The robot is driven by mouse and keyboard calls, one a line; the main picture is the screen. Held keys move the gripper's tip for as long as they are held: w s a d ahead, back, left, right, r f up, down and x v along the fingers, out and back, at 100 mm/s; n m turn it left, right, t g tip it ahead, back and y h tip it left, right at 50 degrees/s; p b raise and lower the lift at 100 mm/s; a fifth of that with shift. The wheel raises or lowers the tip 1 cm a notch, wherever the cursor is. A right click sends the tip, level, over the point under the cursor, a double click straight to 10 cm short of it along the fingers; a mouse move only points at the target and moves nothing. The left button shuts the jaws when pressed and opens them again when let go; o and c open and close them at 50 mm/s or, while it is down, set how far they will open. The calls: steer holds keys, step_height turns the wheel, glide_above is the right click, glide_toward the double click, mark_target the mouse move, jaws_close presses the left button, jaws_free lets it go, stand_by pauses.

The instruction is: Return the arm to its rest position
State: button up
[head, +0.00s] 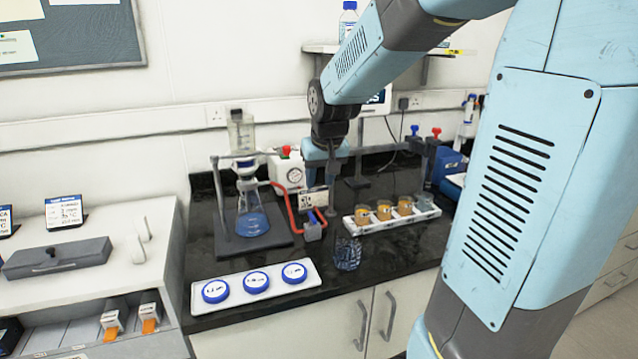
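My arm, light blue and dark grey, reaches in from the upper right of the head view and hangs down over the black bench (290,260). My gripper (331,200) points down at the middle of the bench, between the filtering stand and the white rack. Its fingers are thin and dark against the dark bench, so I cannot tell whether they are open or shut. I see nothing clearly held in it. A patterned clear glass (347,254) stands on the bench below and in front of the gripper, apart from it.
A white rack (393,222) holds several cups, mostly orange-brown. A white tray (256,286) with three blue-rimmed round pieces lies in front. A shelf (320,48) is behind my arm.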

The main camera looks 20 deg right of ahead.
stand_by(0.4)
steer(key=s+r, duration=0.2)
steer(key=s, duration=0.9)
steer(key=s+r+t, duration=0.1)
steer(key=s+r, duration=0.2)
steer(key=s, duration=0.8)
steer(key=shift+a+r, duration=0.25)
steer(key=shift+a, duration=0.05)
steer(key=shift+w+a, duration=0.1)
steer(key=shift+a, duration=0.05)
